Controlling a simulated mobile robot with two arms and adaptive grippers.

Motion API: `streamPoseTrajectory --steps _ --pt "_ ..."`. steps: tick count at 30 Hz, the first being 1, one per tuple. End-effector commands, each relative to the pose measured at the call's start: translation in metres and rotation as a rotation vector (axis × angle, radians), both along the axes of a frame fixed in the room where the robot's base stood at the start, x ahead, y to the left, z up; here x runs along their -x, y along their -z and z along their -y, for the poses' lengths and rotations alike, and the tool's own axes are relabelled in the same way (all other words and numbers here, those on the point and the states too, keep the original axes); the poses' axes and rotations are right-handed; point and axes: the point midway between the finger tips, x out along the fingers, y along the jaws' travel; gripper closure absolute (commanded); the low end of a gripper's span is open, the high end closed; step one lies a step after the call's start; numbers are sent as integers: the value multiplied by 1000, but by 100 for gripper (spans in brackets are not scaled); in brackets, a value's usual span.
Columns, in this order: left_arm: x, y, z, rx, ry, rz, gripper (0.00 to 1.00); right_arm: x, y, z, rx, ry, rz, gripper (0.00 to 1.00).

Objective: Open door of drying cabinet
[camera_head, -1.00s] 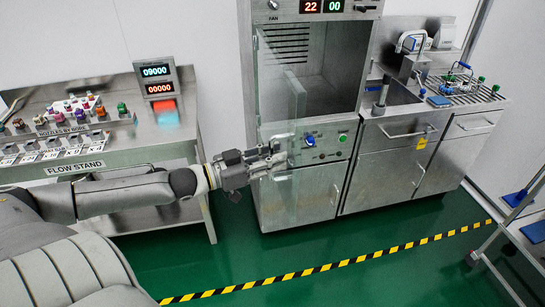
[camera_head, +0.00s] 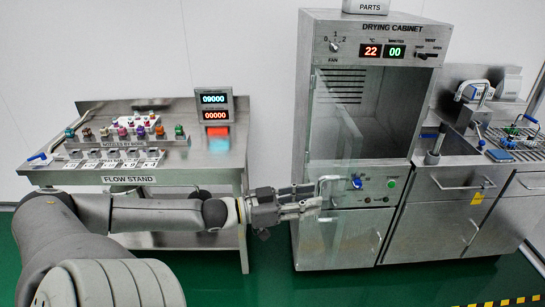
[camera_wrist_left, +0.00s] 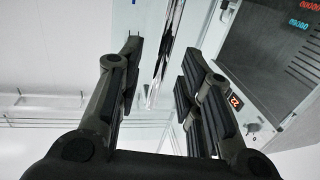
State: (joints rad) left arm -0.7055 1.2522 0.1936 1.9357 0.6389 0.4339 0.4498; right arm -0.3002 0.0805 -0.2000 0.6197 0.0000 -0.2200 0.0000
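The steel drying cabinet (camera_head: 434,100) stands right of centre in the head view. Its clear glass door (camera_head: 328,125) appears swung out from the left side, but its edges are faint and the exact angle is hard to read. A silver bracket-like handle (camera_head: 328,181) shows at the door's lower part. My left gripper (camera_head: 318,203) is beside this handle. In the left wrist view my left gripper (camera_wrist_left: 162,85) has its fingers spread, with a glass and metal edge (camera_wrist_left: 165,48) showing between them; contact cannot be told. My right gripper is not in view.
The flow stand (camera_head: 225,160) with nozzles and a display (camera_head: 214,106) is left of the cabinet, behind my left arm. A sink counter (camera_head: 462,158) adjoins the cabinet on the right. Green floor (camera_head: 400,288) in front is clear, with striped tape at lower right.

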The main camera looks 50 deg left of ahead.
Motion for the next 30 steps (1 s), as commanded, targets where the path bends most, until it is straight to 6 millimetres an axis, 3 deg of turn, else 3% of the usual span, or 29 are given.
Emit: streamPoseTrajectory --steps 30 --pt "74 0 -41 1 0 0 66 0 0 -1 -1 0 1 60"
